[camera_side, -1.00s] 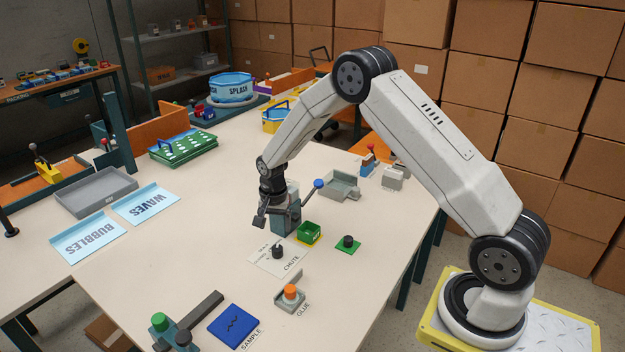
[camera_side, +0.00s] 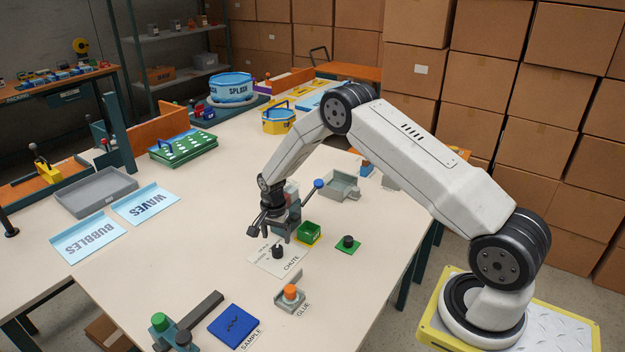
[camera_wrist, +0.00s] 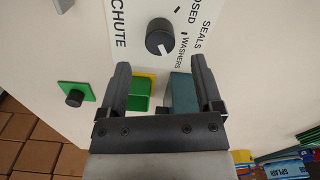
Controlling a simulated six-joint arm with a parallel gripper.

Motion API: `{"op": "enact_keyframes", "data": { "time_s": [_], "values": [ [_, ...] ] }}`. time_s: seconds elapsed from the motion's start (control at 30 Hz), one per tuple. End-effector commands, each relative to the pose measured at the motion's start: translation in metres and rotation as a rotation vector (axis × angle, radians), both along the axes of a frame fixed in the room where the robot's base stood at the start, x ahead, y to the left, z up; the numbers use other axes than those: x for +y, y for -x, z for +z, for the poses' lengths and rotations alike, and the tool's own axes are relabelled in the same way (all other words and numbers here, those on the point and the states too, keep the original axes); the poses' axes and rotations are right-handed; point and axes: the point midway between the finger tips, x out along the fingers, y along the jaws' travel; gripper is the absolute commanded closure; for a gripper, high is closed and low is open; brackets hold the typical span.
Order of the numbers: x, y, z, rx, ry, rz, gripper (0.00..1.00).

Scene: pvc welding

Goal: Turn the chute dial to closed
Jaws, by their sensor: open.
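The chute dial (camera_side: 277,252) is a black round knob on a white plate (camera_side: 292,264) marked CHUTE. In the wrist view the dial (camera_wrist: 160,37) has a pale line on its lower part, pointing roughly toward the WASHERS word; the exact setting is hard to tell. The SEALS word and part of the CLOSED word also show there. My gripper (camera_side: 270,232) is open and empty, above and a little behind the dial in the side view. In the wrist view my gripper (camera_wrist: 161,70) has its fingers apart, with the dial beyond the tips and roughly centred between them.
A green box (camera_side: 309,236) and a green pad with a black knob (camera_side: 347,244) lie right of the dial. A teal stand (camera_side: 287,218) with a blue-ball lever (camera_side: 318,184) is close behind my gripper. An orange GLUE button (camera_side: 290,292) is in front. The table left of the plate is clear.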

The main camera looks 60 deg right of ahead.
Motion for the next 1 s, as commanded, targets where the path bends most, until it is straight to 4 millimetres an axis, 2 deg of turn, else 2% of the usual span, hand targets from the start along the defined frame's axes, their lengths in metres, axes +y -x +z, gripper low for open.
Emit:
{"op": "enact_keyframes", "data": {
  "time_s": [0.4,0.6,0.9,0.97,1.0],
  "values": [
    [0.0,0.0,-0.045,0.0,0.001,0.0,0.16],
    [0.0,0.0,-0.053,-0.001,0.001,0.0,0.16],
    [0.0,0.0,-0.054,-0.001,0.001,0.0,0.16],
    [0.0,0.0,-0.054,-0.001,0.001,0.0,0.36],
    [0.0,0.0,-0.054,-0.001,0.001,0.0,0.48]
  ]
}}
